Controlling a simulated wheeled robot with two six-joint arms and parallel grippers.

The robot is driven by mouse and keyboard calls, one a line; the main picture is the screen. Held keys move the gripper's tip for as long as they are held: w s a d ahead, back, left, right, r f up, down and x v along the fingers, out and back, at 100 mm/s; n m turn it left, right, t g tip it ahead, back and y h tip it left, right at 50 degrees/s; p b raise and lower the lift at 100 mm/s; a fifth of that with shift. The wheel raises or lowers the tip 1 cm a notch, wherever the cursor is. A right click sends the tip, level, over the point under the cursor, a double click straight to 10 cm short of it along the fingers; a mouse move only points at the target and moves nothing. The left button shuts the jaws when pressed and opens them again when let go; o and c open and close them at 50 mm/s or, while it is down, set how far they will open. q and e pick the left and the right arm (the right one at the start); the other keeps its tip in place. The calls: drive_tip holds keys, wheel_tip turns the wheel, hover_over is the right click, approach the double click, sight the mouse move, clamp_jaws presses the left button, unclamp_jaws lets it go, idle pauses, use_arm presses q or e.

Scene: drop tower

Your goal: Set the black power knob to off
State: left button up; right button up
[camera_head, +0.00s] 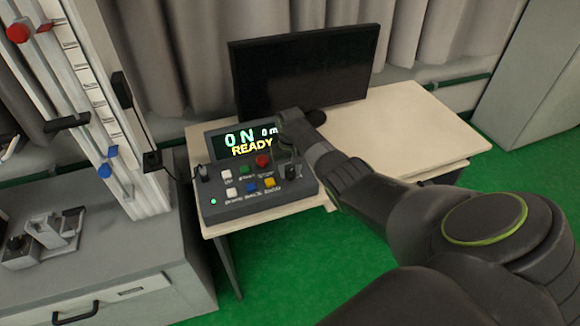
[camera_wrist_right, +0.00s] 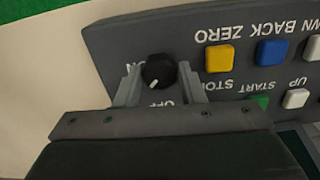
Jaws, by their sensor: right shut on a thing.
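The black power knob (camera_wrist_right: 158,70) sits on the grey control panel (camera_wrist_right: 190,38), near its edge, in the right wrist view. Its white pointer mark points down and left in that view, between the ON and OFF labels, which appear upside down. My right gripper (camera_wrist_right: 160,80) has one finger on each side of the knob and is shut on it. In the head view, my right gripper (camera_head: 290,160) reaches down to the right side of the control box (camera_head: 240,206) and partly hides the knob. My left gripper is not in view.
Yellow (camera_head: 270,183), blue (camera_head: 251,187), red (camera_head: 262,161), green and white buttons lie close beside the knob. A black monitor (camera_head: 305,72) stands behind on the pale desk (camera_head: 420,125). A tower (camera_head: 100,110) with a grey cabinet stands to the left.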

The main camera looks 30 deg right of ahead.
sight(290, 172)
drive_tip(key=n, duration=0.4)
drive_tip(key=shift+r+n+p, duration=0.1)
drive_tip(key=shift+n+p, duration=0.2)
drive_tip(key=shift+p, duration=0.1)
drive_tip(key=shift+n, duration=2.5)
drive_tip(key=o, duration=1)
drive_tip(key=shift+r+p, duration=0.4)
drive_tip(key=shift+r, duration=0.15)
wheel_tip(290, 172, up, 16)
drive_tip(key=shift+b, duration=0.4)
